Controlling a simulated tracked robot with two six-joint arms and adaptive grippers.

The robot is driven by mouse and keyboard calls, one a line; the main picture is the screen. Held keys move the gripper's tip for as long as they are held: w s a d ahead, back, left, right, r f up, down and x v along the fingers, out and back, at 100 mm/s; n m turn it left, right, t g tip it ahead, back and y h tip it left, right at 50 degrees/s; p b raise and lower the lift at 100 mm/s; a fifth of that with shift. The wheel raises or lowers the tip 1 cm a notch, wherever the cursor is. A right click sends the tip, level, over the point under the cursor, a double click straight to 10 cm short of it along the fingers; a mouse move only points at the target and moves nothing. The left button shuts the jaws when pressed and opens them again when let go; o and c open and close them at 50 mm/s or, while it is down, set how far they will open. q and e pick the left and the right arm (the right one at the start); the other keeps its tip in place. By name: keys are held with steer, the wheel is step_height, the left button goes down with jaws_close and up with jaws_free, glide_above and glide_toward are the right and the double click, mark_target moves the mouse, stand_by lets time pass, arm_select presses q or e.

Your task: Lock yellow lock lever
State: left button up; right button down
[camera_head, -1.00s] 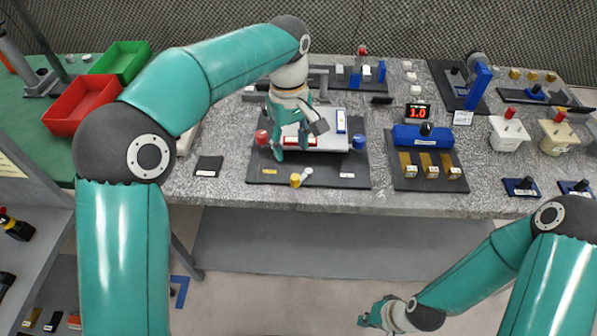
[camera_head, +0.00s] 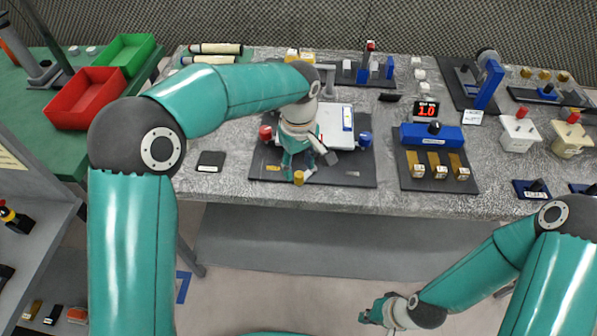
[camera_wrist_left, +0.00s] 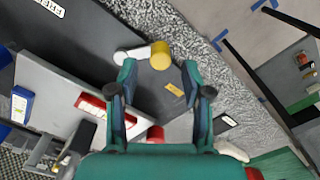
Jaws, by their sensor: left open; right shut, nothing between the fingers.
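The yellow lock lever has a yellow round knob (camera_head: 298,178) at the front edge of a dark base plate (camera_head: 352,178). In the left wrist view, the yellow knob (camera_wrist_left: 160,54) has a pale arm (camera_wrist_left: 132,55) extending left from it. My left gripper (camera_head: 299,168) is over the front of the plate, close to the lever. In the wrist view, its two fingers (camera_wrist_left: 158,73) are apart with nothing between them, and the knob appears just beyond the tips. Contact cannot be told. My right gripper (camera_head: 368,314) is shut and empty, low in front of the bench.
The plate also bears a red knob (camera_head: 265,133), a blue knob (camera_head: 365,140) and a white block (camera_head: 340,112). A blue device with brass pieces (camera_head: 428,136) stands to the right. A black pad (camera_head: 211,161) lies left on the bench, with bare surface around it.

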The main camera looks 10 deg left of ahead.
mark_target(298, 173)
arm_select(q)
steer(key=shift+f, duration=1.65)
jaws_close()
